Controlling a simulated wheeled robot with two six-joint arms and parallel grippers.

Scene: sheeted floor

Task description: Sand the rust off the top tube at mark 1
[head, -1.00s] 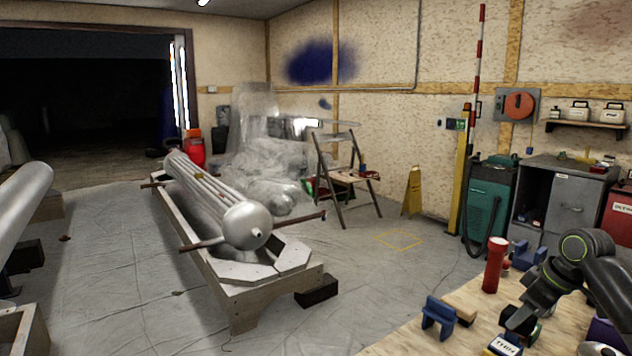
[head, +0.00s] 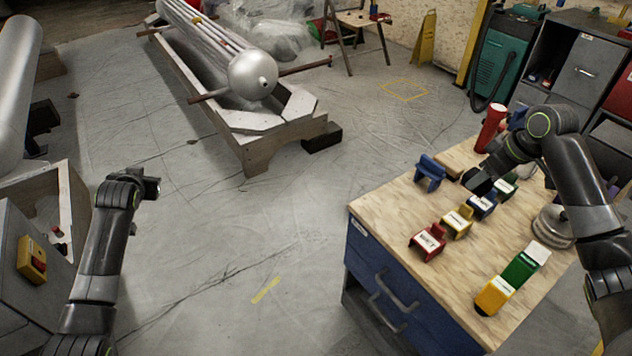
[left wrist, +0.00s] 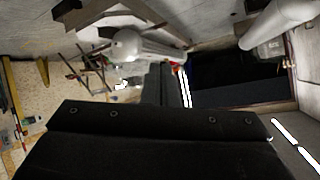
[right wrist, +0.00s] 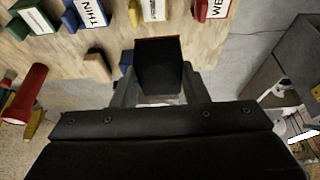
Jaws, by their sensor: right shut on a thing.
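The tube bundle (head: 205,38) lies in a long wooden cradle (head: 262,121) at the upper left of the head view, its round silver end (head: 252,74) facing me. Small reddish spots show on the upper tubes, but no mark number is readable. My right gripper (head: 478,182) is above the workbench. In the right wrist view its fingers are shut on a dark block (right wrist: 160,66) with a reddish edge, apparently a sanding block. My left gripper (head: 152,187) is over the floor at the left, far from the tubes; its fingers look closed together and empty in the left wrist view (left wrist: 162,85).
The wooden-topped bench (head: 392,215) carries labelled red (head: 428,241), yellow (head: 457,222) and blue blocks (head: 483,205), a blue holder (head: 430,173) and a red cylinder (head: 491,128). A grey machine (head: 30,270) stands at lower left. The floor between the cradle and bench is clear.

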